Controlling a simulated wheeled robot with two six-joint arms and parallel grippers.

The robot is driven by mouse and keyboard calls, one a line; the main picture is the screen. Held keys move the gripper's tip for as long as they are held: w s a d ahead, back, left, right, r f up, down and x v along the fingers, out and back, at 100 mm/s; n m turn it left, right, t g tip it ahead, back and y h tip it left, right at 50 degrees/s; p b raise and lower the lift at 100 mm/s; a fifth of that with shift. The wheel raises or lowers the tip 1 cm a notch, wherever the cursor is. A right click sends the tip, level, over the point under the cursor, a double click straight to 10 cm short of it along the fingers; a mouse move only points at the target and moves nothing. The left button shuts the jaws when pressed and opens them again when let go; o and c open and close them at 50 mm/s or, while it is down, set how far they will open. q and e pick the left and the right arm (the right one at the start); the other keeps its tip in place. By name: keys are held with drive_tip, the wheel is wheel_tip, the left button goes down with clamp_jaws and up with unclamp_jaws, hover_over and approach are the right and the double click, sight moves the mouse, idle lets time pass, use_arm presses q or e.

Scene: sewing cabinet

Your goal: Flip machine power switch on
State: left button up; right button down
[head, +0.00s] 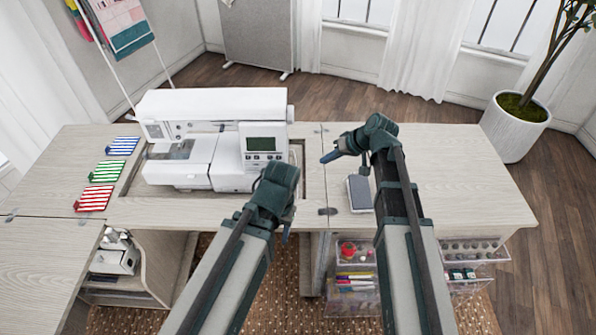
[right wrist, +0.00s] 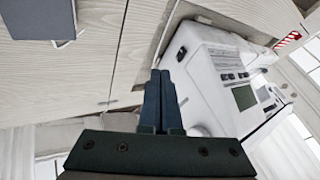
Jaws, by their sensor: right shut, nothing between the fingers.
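The white sewing machine (head: 265,170) sits in the cabinet top, its screen facing me. In the right wrist view the machine (right wrist: 215,60) shows its end side, with a small dark switch-like part (right wrist: 181,53) on it. In the head view that side's switch cannot be made out. My right gripper (head: 328,157) is just right of the machine, fingers pointing at its right end. In the right wrist view the gripper (right wrist: 160,74) is shut and empty, its tips close to the dark part; contact cannot be told. My left gripper (head: 285,237) is mostly hidden by its own arm.
A dark flat pad or book (head: 360,193) lies on the table right of the machine. Striped red (head: 93,198), green (head: 101,171) and blue (head: 122,146) cloths lie at the left. A potted plant (head: 515,125) stands beyond.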

drive_tip(key=b+x, duration=0.8)
drive_tip(key=x, duration=0.2)
drive_tip(key=shift+a+f+b, duration=0.2)
drive_tip(key=shift+f+b, duration=0.2)
drive_tip(key=shift+s+a+r+p, duration=0.1)
drive_tip(key=shift+a+r+p, duration=0.1)
drive_tip(key=shift+a, duration=0.4)
drive_tip(key=shift+s+a+r+p, duration=0.15)
drive_tip(key=shift+a+r+p, duration=0.05)
drive_tip(key=shift+a, duration=0.4)
drive_tip(key=shift+s+a, duration=0.1)
drive_tip(key=shift+a, duration=0.6)
drive_tip(key=shift+a, duration=0.1)
